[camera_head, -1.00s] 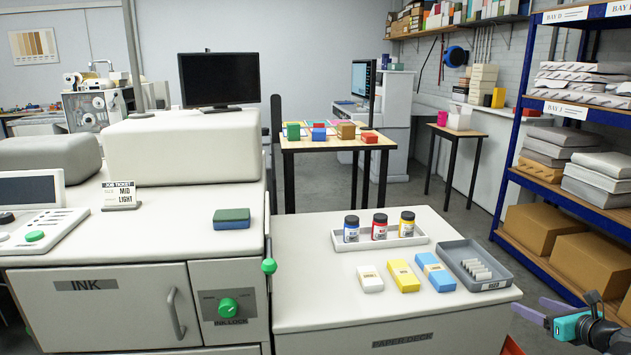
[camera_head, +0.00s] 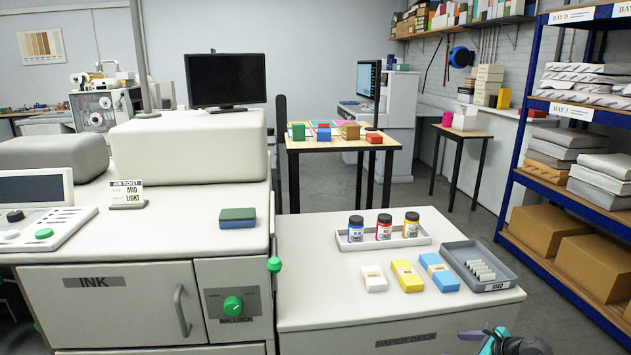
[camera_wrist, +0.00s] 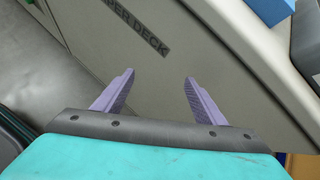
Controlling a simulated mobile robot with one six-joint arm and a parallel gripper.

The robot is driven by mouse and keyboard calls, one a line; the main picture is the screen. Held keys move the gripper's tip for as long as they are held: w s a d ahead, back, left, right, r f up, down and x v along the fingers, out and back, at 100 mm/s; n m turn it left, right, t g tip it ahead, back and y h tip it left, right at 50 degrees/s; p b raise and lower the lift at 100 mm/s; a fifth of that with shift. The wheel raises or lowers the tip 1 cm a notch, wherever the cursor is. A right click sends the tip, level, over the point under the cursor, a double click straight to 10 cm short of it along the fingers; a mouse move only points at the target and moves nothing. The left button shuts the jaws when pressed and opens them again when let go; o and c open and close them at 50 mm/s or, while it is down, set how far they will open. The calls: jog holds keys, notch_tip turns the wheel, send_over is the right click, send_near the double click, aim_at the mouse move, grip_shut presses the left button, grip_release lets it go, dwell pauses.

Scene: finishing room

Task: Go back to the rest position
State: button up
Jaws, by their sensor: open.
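My gripper (camera_wrist: 158,95) shows in the wrist view with its two purple fingers spread apart and nothing between them. It faces the pale front of the paper deck (camera_wrist: 225,75). In the head view only the top of my gripper and wrist shows at the bottom edge, right of centre, in front of the paper deck (camera_head: 345,330). The fingertips are too hard to make out there.
On the deck stand a white tray (camera_head: 350,244) with three ink bottles, white, yellow and blue boxes (camera_head: 438,272), and a grey tray (camera_head: 460,248) holding white rolls. A blue shelf rack (camera_head: 510,160) stands at right. Open floor (camera_head: 555,308) lies between deck and rack.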

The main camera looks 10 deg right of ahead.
jog(key=s+a+f+n+g+y, duration=0.1)
jog(key=s+a+f+n+g, duration=0.2)
jog(key=a+f, duration=0.5)
jog(key=s+a+f+n+g, duration=0.1)
jog(key=a+f+n+g, duration=0.1)
jog(key=a+f+n, duration=0.6)
jog(key=s+a+f+n+g+y, duration=0.1)
jog(key=s+a+f+n+g, duration=0.3)
jog(key=a, duration=0.7)
jog(key=s+a+f+n+g+h, duration=0.1)
jog(key=s+a+f+n+g, duration=0.1)
jog(key=s, duration=0.4)
jog(key=s+a+f+n+g+h, duration=0.2)
jog(key=s+a+f+n, duration=0.3)
jog(key=s+f+n, duration=0.1)
jog(key=s+a+f+n+g+h, duration=0.1)
jog(key=s+a+f+n, duration=0.3)
jog(key=s+n, duration=0.2)
jog(key=shift+s+g+h+p, duration=0.4)
jog(key=shift+s, duration=0.7)
jog(key=shift+a, duration=0.15)
jog(key=c, duration=0.7)
jog(key=shift+c, duration=0.8)
